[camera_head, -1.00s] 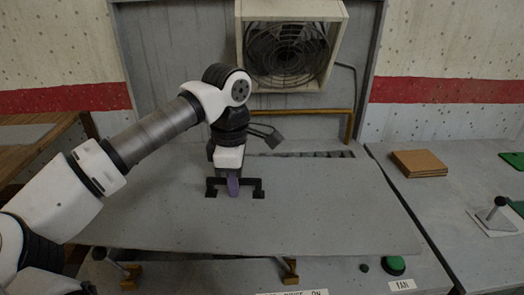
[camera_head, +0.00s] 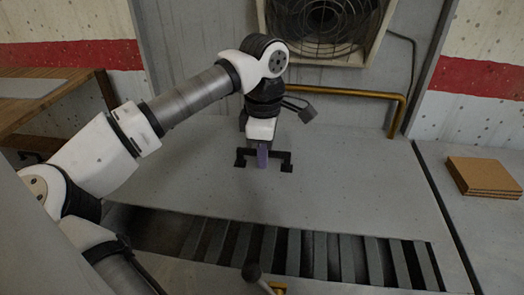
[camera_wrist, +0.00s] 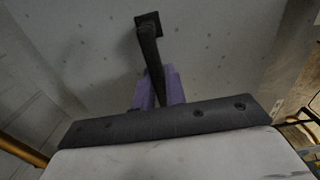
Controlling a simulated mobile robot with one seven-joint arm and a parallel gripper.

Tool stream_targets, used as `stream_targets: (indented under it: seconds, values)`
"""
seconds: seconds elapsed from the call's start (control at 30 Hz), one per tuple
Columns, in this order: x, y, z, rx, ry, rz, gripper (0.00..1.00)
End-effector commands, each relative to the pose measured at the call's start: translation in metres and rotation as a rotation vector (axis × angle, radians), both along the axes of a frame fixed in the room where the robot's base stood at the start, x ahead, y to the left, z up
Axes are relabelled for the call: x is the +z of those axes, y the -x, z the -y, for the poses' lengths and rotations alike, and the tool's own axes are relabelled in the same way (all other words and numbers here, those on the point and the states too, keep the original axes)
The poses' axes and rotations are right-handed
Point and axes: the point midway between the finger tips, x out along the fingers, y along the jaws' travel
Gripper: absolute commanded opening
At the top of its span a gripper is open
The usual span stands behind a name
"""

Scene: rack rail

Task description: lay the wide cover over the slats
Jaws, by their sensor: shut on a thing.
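The wide cover (camera_head: 340,175) is a flat grey speckled panel lying behind the slats, toward the back wall. Its black bridge-shaped handle (camera_head: 285,160) stands on its top; one end of it also shows in the wrist view (camera_wrist: 148,24). My gripper (camera_head: 263,158), with purple fingers, is shut on the handle. The grey slats (camera_head: 292,252) run in a row over a dark opening in front of the cover and lie largely uncovered. I cannot tell whether the cover rests on the bench or is slightly raised.
A dark ball-topped lever (camera_head: 252,272) stands at the front edge of the slats. A brass pipe (camera_head: 345,92) and a caged fan (camera_head: 325,28) are at the back wall. Brown boards (camera_head: 485,176) lie on the right-hand bench. A wooden table (camera_head: 60,105) is at the left.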

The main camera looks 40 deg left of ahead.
Motion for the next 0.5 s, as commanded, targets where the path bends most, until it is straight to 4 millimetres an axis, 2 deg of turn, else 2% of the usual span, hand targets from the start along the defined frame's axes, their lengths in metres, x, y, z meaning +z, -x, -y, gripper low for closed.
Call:
stream_targets:
  seconds: [0.5]
  values:
    - [-0.057, 0.0, 0.0, 0.0, -0.001, 0.0, 0.0]
